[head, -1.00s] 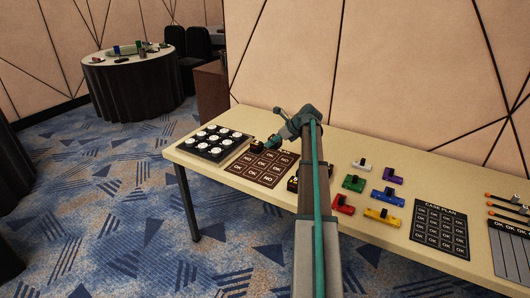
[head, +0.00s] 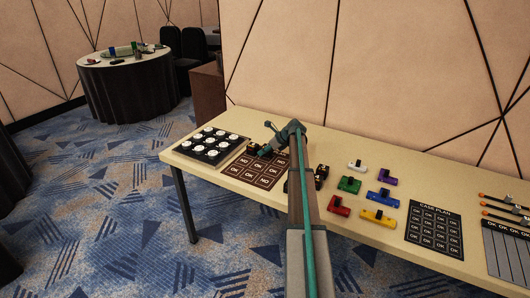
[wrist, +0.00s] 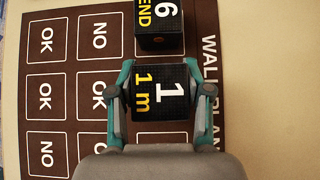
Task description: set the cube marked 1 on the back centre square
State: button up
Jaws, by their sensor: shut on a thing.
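My gripper (wrist: 160,92) is shut on a black cube marked 1 (wrist: 163,82), which has "1 m" in yellow beneath the numeral. In the wrist view the cube is over the middle square of the row nearest the WALL PLAN heading, the back row. Whether it touches the mat, I cannot tell. The plan mat (wrist: 71,110) is brown with white-outlined OK and NO squares; it also shows in the head view (head: 244,180). A black cube marked 6 (wrist: 160,42) is on the neighbouring back square, just above cube 1. In the head view my gripper (head: 266,150) is over the mat's back edge.
A black tray (head: 193,156) of white-topped pieces lies left of the mat. More dark cubes (head: 320,172) are right of the mat, partly behind my arm.

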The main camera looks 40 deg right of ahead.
jog(key=shift+f, duration=0.65)
jog(key=shift+f, duration=0.15)
jog(key=o, duration=1.2)
jog(key=b+v, duration=0.1)
jog(key=v, duration=1.1)
jog(key=shift+s, duration=0.1)
